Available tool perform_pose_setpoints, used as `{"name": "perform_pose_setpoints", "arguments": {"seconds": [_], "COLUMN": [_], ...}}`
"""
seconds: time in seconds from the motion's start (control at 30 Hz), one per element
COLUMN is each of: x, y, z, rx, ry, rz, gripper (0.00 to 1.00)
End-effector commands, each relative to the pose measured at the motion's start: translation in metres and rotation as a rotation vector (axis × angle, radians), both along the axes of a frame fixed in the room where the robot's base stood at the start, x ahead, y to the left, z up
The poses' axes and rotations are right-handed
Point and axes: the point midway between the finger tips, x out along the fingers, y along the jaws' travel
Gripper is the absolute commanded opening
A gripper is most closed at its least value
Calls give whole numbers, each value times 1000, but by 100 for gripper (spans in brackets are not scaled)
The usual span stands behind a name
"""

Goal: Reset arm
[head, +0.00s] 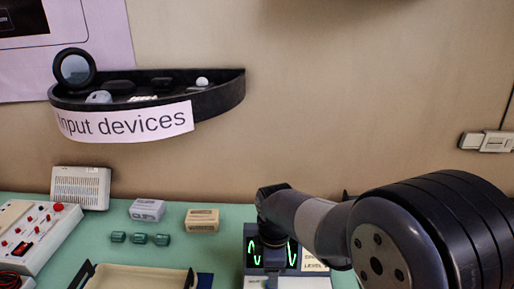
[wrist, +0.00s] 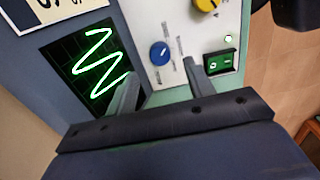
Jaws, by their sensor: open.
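My gripper (wrist: 161,76) is open and empty in the wrist view, with its two fingers apart. It hangs over the front of a device with a dark screen (wrist: 86,62) showing a green wave. The device's pale panel carries a blue knob (wrist: 160,53), a yellow knob (wrist: 207,4) and a green-lit switch (wrist: 220,64). The blue knob shows beyond the gap between the fingertips; I cannot tell whether they touch the panel. In the head view my arm reaches in from the right and hides part of the wave device (head: 309,257).
A green table (head: 110,208) holds a white box with red buttons (head: 38,232), a beige speaker-like box (head: 81,187), two small boxes (head: 147,210) (head: 202,220), green cylinders (head: 140,239) and a cream tray (head: 140,277). A black wall shelf (head: 222,97) labelled "Input devices" hangs above.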

Motion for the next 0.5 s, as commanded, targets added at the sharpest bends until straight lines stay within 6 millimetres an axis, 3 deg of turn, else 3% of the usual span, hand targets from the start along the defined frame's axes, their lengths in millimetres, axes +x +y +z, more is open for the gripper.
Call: {"name": "perform_pose_setpoints", "arguments": {"seconds": [0.27, 0.5], "x": [1, -1], "y": [0, 0], "z": [59, 3], "rx": [2, -2], "ry": [-6, 6], "rz": [0, 0], "gripper": [50, 50]}}
